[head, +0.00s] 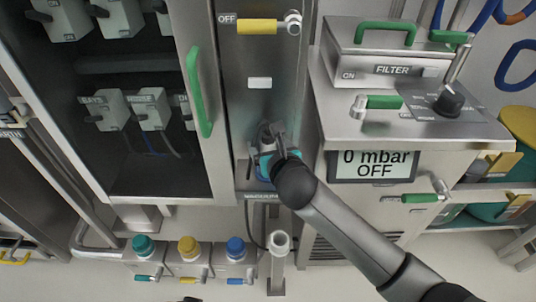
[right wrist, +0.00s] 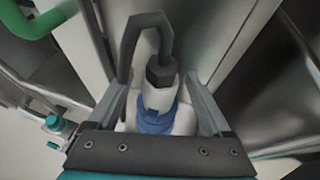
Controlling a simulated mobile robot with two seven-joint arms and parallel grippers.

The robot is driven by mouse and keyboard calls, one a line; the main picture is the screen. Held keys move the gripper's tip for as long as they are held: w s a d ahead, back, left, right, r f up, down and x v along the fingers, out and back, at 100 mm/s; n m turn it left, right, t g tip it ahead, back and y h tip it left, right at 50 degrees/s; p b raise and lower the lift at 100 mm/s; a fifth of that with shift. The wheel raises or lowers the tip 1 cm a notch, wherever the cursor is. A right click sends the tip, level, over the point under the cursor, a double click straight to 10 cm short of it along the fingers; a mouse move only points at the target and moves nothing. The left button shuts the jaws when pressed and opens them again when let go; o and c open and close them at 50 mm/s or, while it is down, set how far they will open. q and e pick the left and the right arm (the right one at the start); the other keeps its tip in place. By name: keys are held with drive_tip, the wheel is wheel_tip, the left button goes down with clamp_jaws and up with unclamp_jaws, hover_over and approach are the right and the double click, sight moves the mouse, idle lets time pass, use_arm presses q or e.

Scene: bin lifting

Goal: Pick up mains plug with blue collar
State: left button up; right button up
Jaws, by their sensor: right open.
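The mains plug with the blue collar (right wrist: 158,98) shows in the middle of the right wrist view. It has a white body, a dark grey end with a looping cable, and a blue ring round its base. My right gripper (right wrist: 155,88) is open, with one finger on each side of the plug. I cannot tell whether either finger touches it. In the head view my right gripper (head: 272,148) is at the front of the steel cabinet panel and mostly hides the plug. My left gripper is not in view.
A cabinet door with a green handle (head: 199,92) stands left of my right gripper. The filter unit (head: 394,78) with its display (head: 374,166) is to the right. Teal, yellow and blue-topped fittings (head: 189,247) stand below left.

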drive_tip(key=shift+w, duration=0.1)
drive_tip(key=shift+c, duration=0.2)
clamp_jaws()
idle(0.5)
